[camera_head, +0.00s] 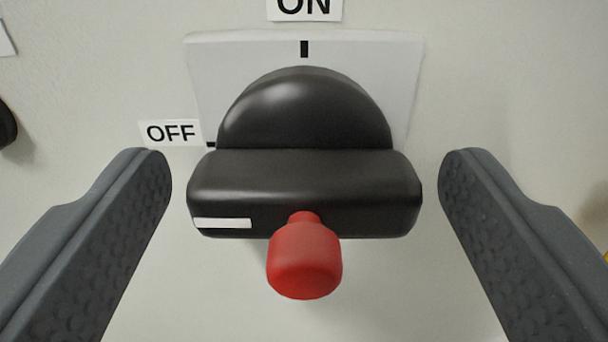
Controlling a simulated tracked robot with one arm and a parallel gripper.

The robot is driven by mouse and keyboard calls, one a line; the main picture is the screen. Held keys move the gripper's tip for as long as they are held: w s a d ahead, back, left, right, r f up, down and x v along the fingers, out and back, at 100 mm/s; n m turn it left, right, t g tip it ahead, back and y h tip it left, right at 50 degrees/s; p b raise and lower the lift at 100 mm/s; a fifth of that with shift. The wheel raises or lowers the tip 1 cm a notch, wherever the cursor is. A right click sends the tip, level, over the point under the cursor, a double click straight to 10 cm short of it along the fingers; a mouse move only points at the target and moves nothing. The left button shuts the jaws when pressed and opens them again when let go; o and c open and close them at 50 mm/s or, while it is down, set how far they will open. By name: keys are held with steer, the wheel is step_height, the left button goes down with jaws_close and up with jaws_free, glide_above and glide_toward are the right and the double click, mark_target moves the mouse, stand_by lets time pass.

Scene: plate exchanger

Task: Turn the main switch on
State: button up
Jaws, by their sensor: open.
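The main switch (304,180) is a black rotary knob with a wide handle bar, in the middle of the view on a light backing plate (395,70). Its bar lies horizontally, and the white mark (222,223) on it is at the left end, on the side of the OFF label (171,133). The ON label (304,8) is above, over a black tick (304,48). A red knob-like piece (304,260) sticks out below the bar. My gripper (305,190) is open, with one finger on each side of the bar, and a visible gap at both ends.
The light panel (90,80) around the switch is mostly bare. Part of a dark round object (6,125) shows at the left edge. A small yellow bit shows at the right edge.

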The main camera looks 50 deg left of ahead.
steer(key=c, duration=1)
steer(key=shift+d, duration=0.1)
